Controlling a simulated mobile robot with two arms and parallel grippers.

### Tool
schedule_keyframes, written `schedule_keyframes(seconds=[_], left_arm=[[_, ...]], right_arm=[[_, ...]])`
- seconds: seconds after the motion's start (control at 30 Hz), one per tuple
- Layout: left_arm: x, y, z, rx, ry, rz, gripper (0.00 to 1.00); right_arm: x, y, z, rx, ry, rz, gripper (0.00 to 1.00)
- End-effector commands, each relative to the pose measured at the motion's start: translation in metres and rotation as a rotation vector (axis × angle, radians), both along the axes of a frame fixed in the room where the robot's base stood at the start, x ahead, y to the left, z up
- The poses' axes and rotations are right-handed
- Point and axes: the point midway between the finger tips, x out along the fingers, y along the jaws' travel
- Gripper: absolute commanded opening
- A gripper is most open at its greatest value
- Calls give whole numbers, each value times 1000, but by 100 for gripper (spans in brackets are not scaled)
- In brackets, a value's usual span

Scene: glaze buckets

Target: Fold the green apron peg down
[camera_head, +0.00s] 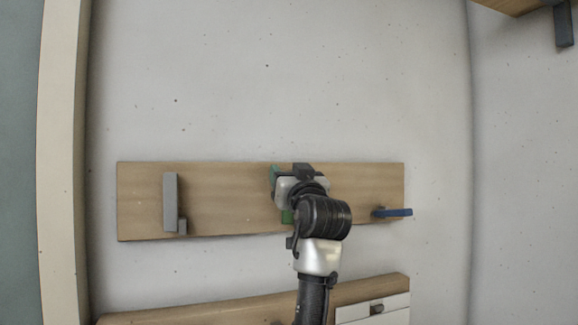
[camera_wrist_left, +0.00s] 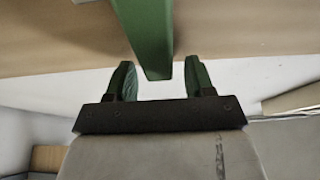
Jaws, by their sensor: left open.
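The green apron peg (camera_wrist_left: 150,35) hangs from the top edge of the left wrist view, with its end between the two fingertips. In the head view only a small green part of the peg (camera_head: 287,216) shows; my left arm covers most of it. My left gripper (camera_wrist_left: 160,80) is open, one green-padded finger on each side of the peg's end, with visible gaps. In the head view the left gripper (camera_head: 289,177) is in front of the board's middle. I cannot tell whether it touches the peg. My right gripper is not in view.
The wooden board (camera_head: 225,190) is on a pale wall. A grey peg (camera_head: 170,200) stands upright at its left; a blue peg (camera_head: 395,212) sticks out sideways at its right. Below is another wooden piece (camera_head: 220,312) with a white box-like part (camera_head: 385,312).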

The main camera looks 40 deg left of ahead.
Motion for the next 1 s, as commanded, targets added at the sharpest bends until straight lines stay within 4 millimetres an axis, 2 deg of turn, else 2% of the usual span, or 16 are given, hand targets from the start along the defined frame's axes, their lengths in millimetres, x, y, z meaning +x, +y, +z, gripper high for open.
schedule_keyframes(seconds=[0.3, 0.6, 0.67, 1.0], left_arm=[[1, 3, 0, 0, 1, 0, 53], [1, 2, 0, 0, 1, 0, 7], [1, 2, 0, 0, 1, 0, 0], [0, 1, -3, 22, -10, 0, 0]], right_arm=[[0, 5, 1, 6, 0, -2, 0], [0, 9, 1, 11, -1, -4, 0], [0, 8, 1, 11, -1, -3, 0], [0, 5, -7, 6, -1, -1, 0]])
